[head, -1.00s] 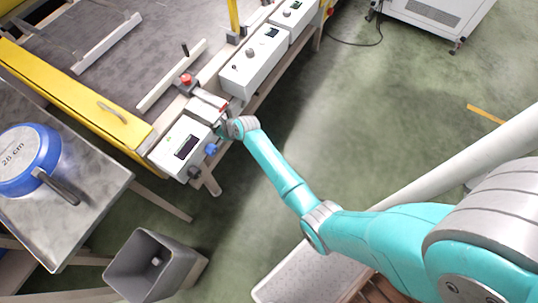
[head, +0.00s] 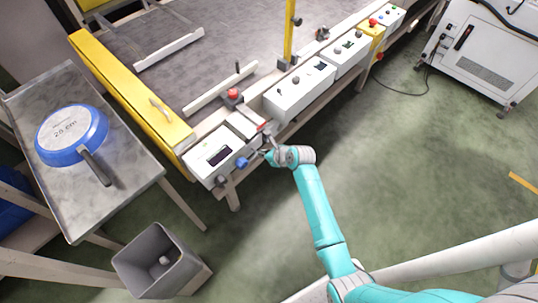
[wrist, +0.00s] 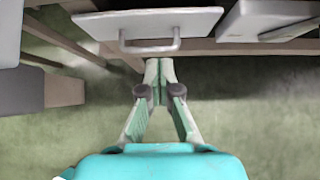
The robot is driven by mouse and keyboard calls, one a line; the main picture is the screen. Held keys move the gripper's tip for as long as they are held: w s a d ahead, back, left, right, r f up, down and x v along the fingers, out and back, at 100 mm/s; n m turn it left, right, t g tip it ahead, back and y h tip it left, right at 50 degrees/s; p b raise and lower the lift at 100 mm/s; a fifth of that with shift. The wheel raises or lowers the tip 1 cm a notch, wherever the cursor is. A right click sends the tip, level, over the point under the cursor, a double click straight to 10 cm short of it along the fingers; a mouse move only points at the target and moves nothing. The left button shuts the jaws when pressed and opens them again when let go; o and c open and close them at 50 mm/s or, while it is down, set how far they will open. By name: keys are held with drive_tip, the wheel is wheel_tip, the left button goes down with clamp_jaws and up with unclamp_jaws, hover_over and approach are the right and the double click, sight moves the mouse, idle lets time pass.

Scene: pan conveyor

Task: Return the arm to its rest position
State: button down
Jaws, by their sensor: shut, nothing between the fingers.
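My arm reaches up from the bottom right of the head view. My gripper (head: 268,153) is at the front edge of the conveyor, close to the blue knob (head: 242,162) on a white control box (head: 208,150). In the wrist view my gripper (wrist: 158,68) has its fingertips together with nothing between them. A pale panel with a handle (wrist: 150,46) is just beyond the tips there. I cannot tell whether the fingers touch it.
A blue pan (head: 70,135) lies upside down on a metal table (head: 130,170) at left. A grey bin (head: 150,262) stands below it. More control boxes (head: 300,92) line the conveyor edge.

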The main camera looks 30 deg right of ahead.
drive_tip(key=shift+v, duration=1.65)
drive_tip(key=s+a+r+n+t+h, duration=0.1)
drive_tip(key=s+a+n+h, duration=0.15)
drive_tip(key=s+n, duration=0.8)
drive_tip(key=s+a+n+t+h, duration=0.1)
drive_tip(key=s+a+n+t, duration=0.3)
drive_tip(key=s, duration=1.2)
drive_tip(key=s+r+n+t, duration=0.1)
drive_tip(key=s+r+n, duration=1.6)
drive_tip(key=r, duration=0.4)
drive_tip(key=shift+s+a+n+y, duration=0.15)
drive_tip(key=shift+s+n+y, duration=0.2)
drive_tip(key=shift+n, duration=0.1)
drive_tip(key=shift+r, duration=0.1)
